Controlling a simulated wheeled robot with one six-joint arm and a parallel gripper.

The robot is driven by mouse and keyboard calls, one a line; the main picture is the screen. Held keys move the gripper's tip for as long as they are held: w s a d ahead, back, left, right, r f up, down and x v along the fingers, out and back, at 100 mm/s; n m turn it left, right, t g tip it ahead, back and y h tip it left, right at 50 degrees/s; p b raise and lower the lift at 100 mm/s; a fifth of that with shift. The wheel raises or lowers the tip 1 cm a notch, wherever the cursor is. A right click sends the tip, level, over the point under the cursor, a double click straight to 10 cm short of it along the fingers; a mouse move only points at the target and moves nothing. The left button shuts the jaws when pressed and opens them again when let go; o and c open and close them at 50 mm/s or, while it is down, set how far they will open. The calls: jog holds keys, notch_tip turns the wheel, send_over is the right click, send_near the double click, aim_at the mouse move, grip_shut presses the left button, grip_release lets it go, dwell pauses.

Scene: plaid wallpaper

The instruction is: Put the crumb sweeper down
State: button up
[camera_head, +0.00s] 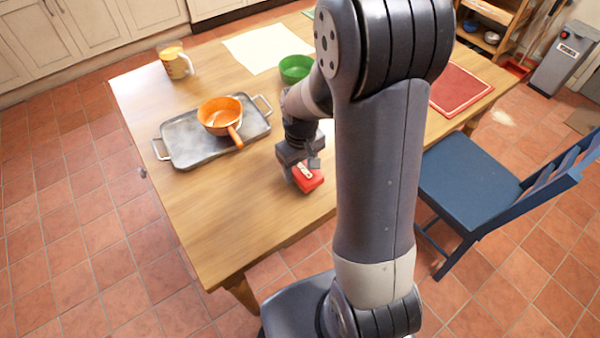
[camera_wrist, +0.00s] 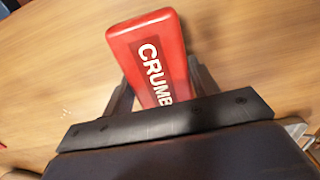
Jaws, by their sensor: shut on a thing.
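In the wrist view the crumb sweeper (camera_wrist: 150,52) shows the letters "CRUMB" and sits between the two dark fingers. My gripper (camera_head: 298,172) is shut on it; in the wrist view my gripper (camera_wrist: 158,88) grips its sides. I cannot tell whether its underside touches the table.
A grey metal tray (camera_head: 182,148) holds an orange pan (camera_head: 220,114) left of my gripper. A red mat (camera_head: 460,88) is at right. A blue chair (camera_head: 470,188) stands beside the table. The front-left tabletop is clear.

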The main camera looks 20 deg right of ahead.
aim_at(301, 173)
jog(key=shift+f, duration=1.3)
jog(key=shift+f, duration=0.1)
jog(key=shift+f, duration=0.15)
jog(key=o, duration=1)
jog(key=shift+c, duration=0.2)
notch_tip(301, 173, up, 12)
jog(key=shift+r+p, duration=0.25)
jog(key=shift+p, duration=0.3)
jog(key=shift+f, duration=0.1)
